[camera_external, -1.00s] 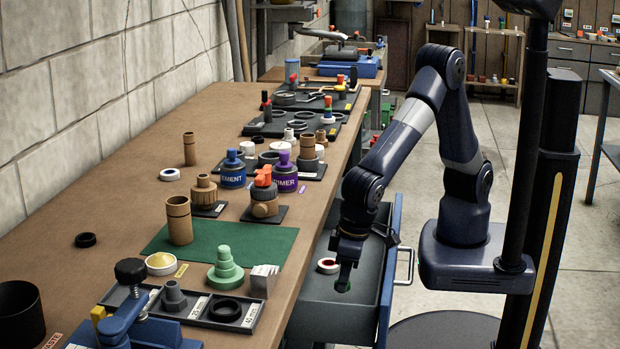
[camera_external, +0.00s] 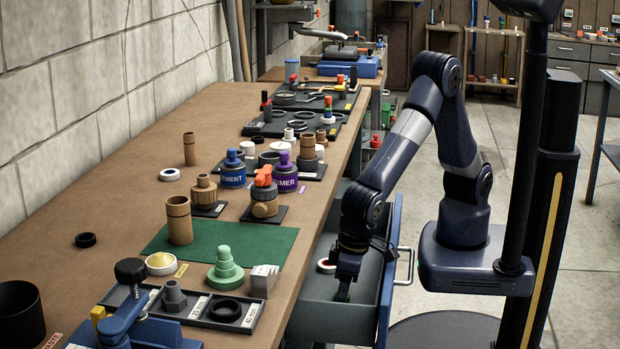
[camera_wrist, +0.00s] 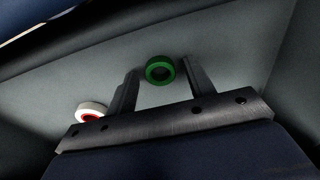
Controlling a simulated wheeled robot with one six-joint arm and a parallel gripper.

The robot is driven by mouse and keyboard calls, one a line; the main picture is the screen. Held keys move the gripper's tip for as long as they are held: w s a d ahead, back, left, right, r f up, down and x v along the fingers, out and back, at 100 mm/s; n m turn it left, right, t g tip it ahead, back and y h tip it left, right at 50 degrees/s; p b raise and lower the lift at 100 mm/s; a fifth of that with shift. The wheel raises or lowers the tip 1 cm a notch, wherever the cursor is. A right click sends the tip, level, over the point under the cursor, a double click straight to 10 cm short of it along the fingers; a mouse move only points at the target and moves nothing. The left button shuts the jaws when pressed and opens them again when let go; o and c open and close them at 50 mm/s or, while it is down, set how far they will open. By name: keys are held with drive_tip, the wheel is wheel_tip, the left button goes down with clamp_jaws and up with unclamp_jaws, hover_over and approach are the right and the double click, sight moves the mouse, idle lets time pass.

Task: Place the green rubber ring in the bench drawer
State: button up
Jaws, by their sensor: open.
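The green rubber ring (camera_wrist: 160,69) shows in the wrist view inside the drawer, between and just beyond my gripper's fingertips (camera_wrist: 158,80). A gap shows on each side of the ring, and the fingers are spread. The drawer is pulled out from under the bench's right edge. I cannot tell for sure whether the ring rests flat on the drawer floor.
A white ring with a red inside (camera_wrist: 91,111) lies in the drawer left of my fingers; it also shows in the external view (camera_external: 325,266). The drawer walls are close around my gripper. The bench (camera_external: 120,225) beside it holds several fittings, cans and trays.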

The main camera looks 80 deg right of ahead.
wheel_tip(320, 180, up, 12)
drive_tip(key=s+p, duration=0.1)
drive_tip(key=shift+s+p, duration=0.4)
